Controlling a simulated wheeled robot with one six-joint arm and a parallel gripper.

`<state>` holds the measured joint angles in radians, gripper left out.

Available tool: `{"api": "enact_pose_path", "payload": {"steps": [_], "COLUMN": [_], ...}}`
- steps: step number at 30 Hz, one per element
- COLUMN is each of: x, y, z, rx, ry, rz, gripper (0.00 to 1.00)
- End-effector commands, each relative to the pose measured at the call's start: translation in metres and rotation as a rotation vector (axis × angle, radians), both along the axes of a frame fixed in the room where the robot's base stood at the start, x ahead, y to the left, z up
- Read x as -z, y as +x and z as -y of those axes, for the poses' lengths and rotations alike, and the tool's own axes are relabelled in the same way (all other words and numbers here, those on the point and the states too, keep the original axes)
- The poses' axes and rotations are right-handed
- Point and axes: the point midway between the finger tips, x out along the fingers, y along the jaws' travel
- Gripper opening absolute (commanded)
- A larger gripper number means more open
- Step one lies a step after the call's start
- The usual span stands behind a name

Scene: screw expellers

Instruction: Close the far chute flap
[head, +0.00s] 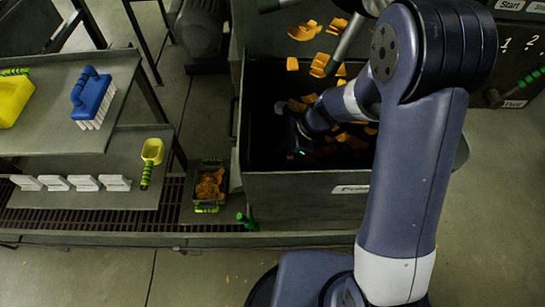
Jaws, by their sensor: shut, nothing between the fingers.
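I cannot make out the far chute flap for certain. A large dark grey bin (300,196) with a partly hidden white label stands in the middle of the head view. Orange flakes (318,62) show above its back edge, and more lie in its dark inside. My arm reaches from the right over the bin. My gripper (290,112) is at the bin's left inner side, dark against the dark inside and shut with nothing held. Its fingertips are hard to see, and I cannot tell whether it touches anything.
A small tray (221,189) of orange pieces sits beside the bin. A control panel (515,45) stands at the right. Open floor lies in front.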

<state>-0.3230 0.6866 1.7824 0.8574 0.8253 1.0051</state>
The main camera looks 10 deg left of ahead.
Motion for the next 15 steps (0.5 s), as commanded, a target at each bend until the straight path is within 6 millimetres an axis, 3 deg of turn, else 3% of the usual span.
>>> {"api": "enact_pose_path", "payload": {"steps": [6, 15], "x": [-0.029, -0.035], "y": [0.003, 0.003], "z": [0.009, 0.011], "rx": [0.001, 0.001], "ry": [0.0, -0.001], "rz": [0.002, 0.0], "gripper": [0.0, 0.0]}}
